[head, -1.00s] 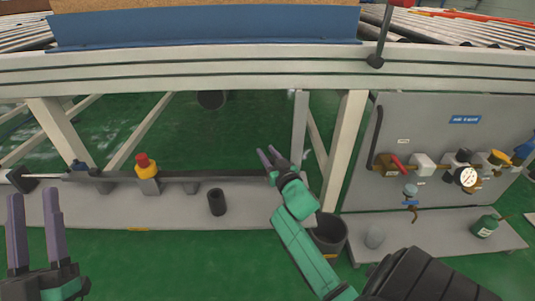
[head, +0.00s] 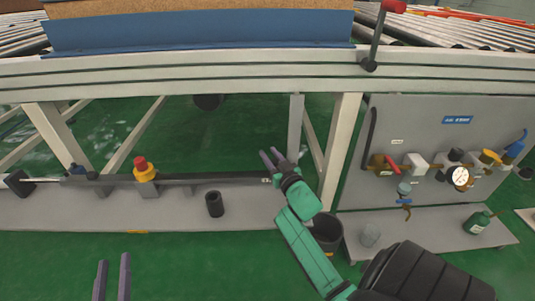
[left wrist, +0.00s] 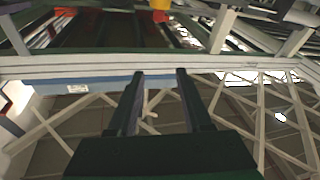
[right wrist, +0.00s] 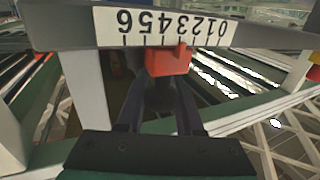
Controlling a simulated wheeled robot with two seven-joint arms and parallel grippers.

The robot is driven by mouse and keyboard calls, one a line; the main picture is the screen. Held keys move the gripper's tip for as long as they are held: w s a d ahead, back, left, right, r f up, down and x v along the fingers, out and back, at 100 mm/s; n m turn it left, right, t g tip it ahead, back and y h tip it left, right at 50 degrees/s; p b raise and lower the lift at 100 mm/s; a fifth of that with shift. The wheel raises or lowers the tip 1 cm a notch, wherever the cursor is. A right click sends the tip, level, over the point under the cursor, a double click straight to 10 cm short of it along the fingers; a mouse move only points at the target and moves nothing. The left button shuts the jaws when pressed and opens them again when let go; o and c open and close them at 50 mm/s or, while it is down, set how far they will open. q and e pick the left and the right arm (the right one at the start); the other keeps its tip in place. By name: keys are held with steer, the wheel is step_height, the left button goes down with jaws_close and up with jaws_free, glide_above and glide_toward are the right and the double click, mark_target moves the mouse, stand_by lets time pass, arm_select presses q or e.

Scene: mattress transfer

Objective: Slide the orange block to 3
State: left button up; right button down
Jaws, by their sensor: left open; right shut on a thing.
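The orange block (right wrist: 167,60) shows in the right wrist view. It sits against the edge of a white number scale (right wrist: 108,27) that reads upside down, 6 at left to 0 at right. The block lies near the middle, around 4 and 3; its exact reading is unclear. My right gripper (right wrist: 158,92) is shut on the dark handle below the block. In the head view my right gripper (head: 271,153) is at the right end of the dark rail (head: 215,180); the block is hidden there. My left gripper (head: 113,259) is open and empty, low at left.
A red-and-yellow button (head: 144,169) stands on the rail's left part. A dark cylinder (head: 214,204) and a dark bin (head: 327,232) stand nearby. A valve panel (head: 430,130) is at right. A pale frame beam (head: 200,80) runs across above the rail.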

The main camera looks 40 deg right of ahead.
arm_select(q)
steer(key=shift+s+f, duration=0.25)
steer(key=shift+f, duration=0.35)
arm_select(e)
steer(key=shift+s+d+f, duration=0.1)
steer(key=c, duration=0.6)
jaws_free()
arm_select(q)
steer(key=shift+d, duration=0.1)
arm_select(e)
steer(key=shift+o, duration=0.2)
